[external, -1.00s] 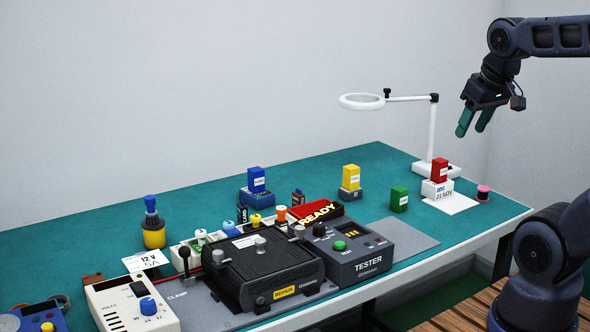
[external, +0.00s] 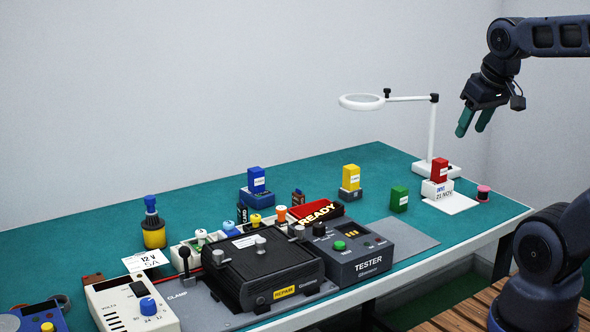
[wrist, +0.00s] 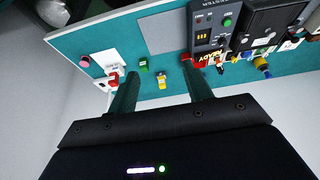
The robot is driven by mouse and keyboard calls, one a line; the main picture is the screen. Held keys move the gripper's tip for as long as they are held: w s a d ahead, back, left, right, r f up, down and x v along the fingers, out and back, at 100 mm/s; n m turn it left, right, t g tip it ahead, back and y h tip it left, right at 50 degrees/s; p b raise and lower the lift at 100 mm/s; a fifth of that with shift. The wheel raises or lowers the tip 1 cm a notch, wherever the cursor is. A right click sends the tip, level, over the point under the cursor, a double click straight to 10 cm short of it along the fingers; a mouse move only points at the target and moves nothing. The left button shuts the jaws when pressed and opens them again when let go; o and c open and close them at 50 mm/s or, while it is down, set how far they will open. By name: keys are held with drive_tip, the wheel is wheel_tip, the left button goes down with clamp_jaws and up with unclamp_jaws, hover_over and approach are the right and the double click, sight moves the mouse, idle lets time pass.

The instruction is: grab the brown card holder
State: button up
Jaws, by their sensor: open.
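My gripper (external: 471,130) hangs high above the right end of the bench, pointing down, with its two green fingers apart and nothing between them. The fingers also show in the wrist view (wrist: 161,70), well above the bench top. A small brown block (external: 93,279), which may be the brown card holder, is at the left, partly hidden behind the cream power supply. Another small brown item (external: 298,197) stands mid-bench behind the red READY block. I cannot tell for sure which is the card holder. Both are far left of my gripper.
A white ring magnifier (external: 433,130) stands below and left of my gripper. Blue, yellow, green and red blocks stand along the bench. The black repair unit (external: 262,268), tester (external: 352,254) and cream power supply (external: 130,303) crowd the front. The bench's back strip (external: 330,165) is clear.

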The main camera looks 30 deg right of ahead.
idle(0.3)
drive_tip(key=shift+c, duration=0.7)
